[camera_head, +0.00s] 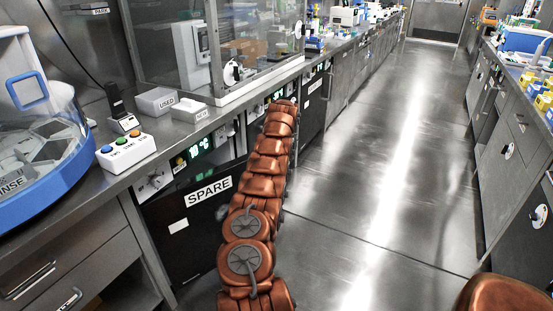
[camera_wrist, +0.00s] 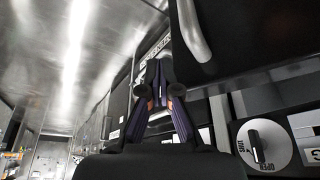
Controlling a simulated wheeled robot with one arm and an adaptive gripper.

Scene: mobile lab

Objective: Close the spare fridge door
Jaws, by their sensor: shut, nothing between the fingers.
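The spare fridge door (camera_head: 208,225) is a black front with a white SPARE label, under the left counter in the head view. My copper arm covers its right side, so I cannot tell there whether it stands open. In the wrist view, which looks upside down, a black door panel (camera_wrist: 250,42) with a curved metal handle (camera_wrist: 190,30) fills the upper right. I cannot tell for sure that it is the spare door. My gripper (camera_wrist: 157,68) is shut and empty, left of that panel. In the head view the gripper is hidden beyond my arm.
A knob marked SHUT and OPEN (camera_wrist: 260,143) sits at the lower right of the wrist view. Green displays (camera_head: 198,147) are above the SPARE label. The steel counter (camera_head: 190,133) holds bins and a button box (camera_head: 125,150). The aisle floor (camera_head: 370,180) is clear.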

